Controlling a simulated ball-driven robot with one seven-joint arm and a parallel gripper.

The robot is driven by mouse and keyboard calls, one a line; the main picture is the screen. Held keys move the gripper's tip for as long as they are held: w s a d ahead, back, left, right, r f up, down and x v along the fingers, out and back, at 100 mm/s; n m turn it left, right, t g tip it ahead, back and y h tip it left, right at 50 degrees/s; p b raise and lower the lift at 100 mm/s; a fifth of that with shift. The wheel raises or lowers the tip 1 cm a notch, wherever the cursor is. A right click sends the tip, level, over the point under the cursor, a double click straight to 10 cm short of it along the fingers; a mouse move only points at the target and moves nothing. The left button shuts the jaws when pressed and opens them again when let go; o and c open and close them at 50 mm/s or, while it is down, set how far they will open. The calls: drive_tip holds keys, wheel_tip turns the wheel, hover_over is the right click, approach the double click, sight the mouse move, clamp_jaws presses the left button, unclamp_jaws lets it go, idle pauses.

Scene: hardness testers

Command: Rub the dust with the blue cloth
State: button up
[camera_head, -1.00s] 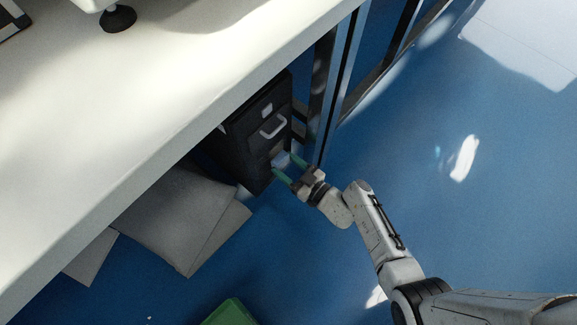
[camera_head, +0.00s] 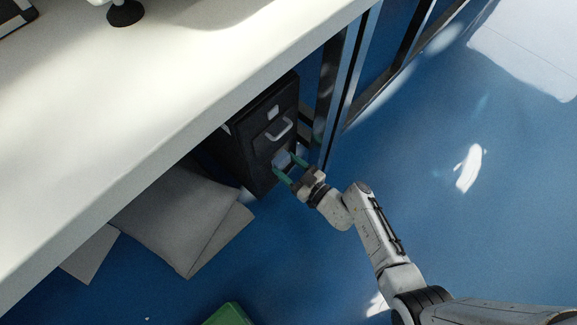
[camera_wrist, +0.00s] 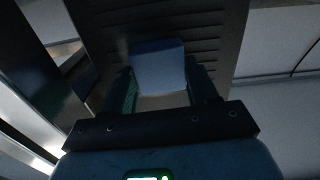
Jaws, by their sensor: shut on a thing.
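My gripper (camera_head: 286,163) reaches the front of a dark cabinet (camera_head: 263,125) under the bench, below its handle. Its two green fingers are shut on the blue cloth (camera_head: 282,159), a small pale blue pad at the cabinet front. In the wrist view the cloth (camera_wrist: 158,66) shows between the fingers, against the dark ribbed cabinet face. A dull grey-tan patch (camera_wrist: 165,101) shows just below the cloth there; it may be dust, but I cannot tell for sure. Whether the cloth touches the face is hard to tell.
The white bench top (camera_head: 150,90) overhangs the cabinet. Dark metal posts (camera_head: 340,95) stand close to its right. Grey sheets or panels (camera_head: 180,215) lie on the floor at left, and a green object (camera_head: 228,314) is at the bottom. The blue floor at right is clear.

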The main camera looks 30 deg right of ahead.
sight(287, 147)
drive_tip(key=d+b, duration=0.1)
drive_tip(key=d, duration=0.1)
drive_tip(key=w+d, duration=0.1)
drive_tip(key=shift+d+b, duration=0.35)
drive_tip(key=shift+d, duration=0.05)
drive_tip(key=shift+f, duration=0.1)
drive_tip(key=shift+b, duration=0.35)
drive_tip(key=shift+s+a+b, duration=0.3)
drive_tip(key=shift+s+a, duration=0.05)
drive_tip(key=shift+a, duration=0.6)
drive_tip(key=shift+s+a+b, duration=0.25)
drive_tip(key=shift+s+a, duration=0.05)
drive_tip(key=shift+a, duration=0.6)
drive_tip(key=shift+w+a+r, duration=0.1)
drive_tip(key=shift+r, duration=0.55)
drive_tip(key=shift+w+d+r+b, duration=0.1)
drive_tip(key=shift+w+d+b, duration=0.2)
drive_tip(key=shift+d, duration=0.35)
drive_tip(key=shift+w+d+r+b, duration=0.1)
drive_tip(key=shift+w+d+b, duration=0.15)
drive_tip(key=shift+d, duration=0.45)
drive_tip(key=shift+w+d+r+b, duration=0.1)
drive_tip(key=shift+w+d+b, duration=0.2)
drive_tip(key=shift+d, duration=0.35)
drive_tip(key=shift+a, duration=0.1)
